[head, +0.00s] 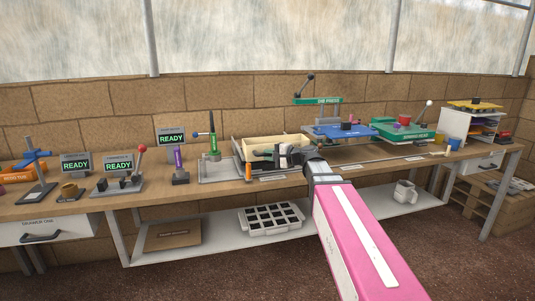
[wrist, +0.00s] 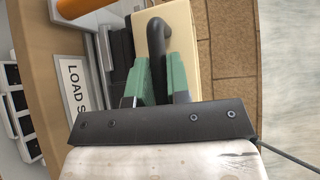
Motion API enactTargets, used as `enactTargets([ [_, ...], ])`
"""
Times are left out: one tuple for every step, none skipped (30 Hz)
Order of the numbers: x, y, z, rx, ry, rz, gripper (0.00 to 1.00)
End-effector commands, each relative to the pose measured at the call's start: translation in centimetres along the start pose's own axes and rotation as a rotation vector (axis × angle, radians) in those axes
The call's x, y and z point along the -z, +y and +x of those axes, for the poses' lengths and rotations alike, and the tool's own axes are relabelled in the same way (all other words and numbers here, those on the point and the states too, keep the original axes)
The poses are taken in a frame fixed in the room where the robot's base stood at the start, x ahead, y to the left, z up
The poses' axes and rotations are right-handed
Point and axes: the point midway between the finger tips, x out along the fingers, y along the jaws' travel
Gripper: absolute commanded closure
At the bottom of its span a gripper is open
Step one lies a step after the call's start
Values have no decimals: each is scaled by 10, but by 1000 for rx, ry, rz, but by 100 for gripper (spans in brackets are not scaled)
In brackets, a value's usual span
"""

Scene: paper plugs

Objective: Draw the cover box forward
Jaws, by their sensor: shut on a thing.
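The cover box (head: 268,142) is a cream box on the bench, just beyond my gripper in the head view. Its cream surface (wrist: 184,25) also fills the upper middle of the wrist view. A dark curved handle (wrist: 156,36) stands out from it. My gripper (head: 287,156) reaches the box's near side. In the wrist view its green fingers (wrist: 158,68) are shut on the handle, one on each side. The handle's lower part is hidden between the fingers, and my arm covers part of the bench in front.
An orange cylinder (head: 248,172) stands close by on the left of the box. A label card (wrist: 75,88) lies on the bench edge. A green press (head: 318,100) rises behind; a blue-topped fixture (head: 340,131) stands to the right. A gridded tray (head: 271,218) sits on the shelf below.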

Motion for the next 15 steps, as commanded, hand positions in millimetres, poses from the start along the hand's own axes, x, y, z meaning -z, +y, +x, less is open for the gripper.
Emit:
enactTargets([
  [0, 0, -1, -1, 2, -1, 100],
  [0, 0, -1, -1, 2, -1, 100],
  [1, 0, 0, -1, 2, -1, 100],
  [1, 0, 0, -1, 2, -1, 100],
  [1, 0, 0, -1, 2, -1, 100],
  [1, 0, 0, -1, 2, -1, 100],
  [1, 0, 0, -1, 2, -1, 100],
  [1, 0, 0, -1, 2, -1, 100],
  [1, 0, 0, -1, 2, -1, 80],
  [1, 0, 0, -1, 2, -1, 70],
  [1, 0, 0, -1, 2, -1, 60],
  [1, 0, 0, -1, 2, -1, 58],
  [1, 0, 0, -1, 1, 0, 58],
  [1, 0, 0, -1, 1, 0, 58],
  [1, 0, 0, -1, 1, 0, 58],
])
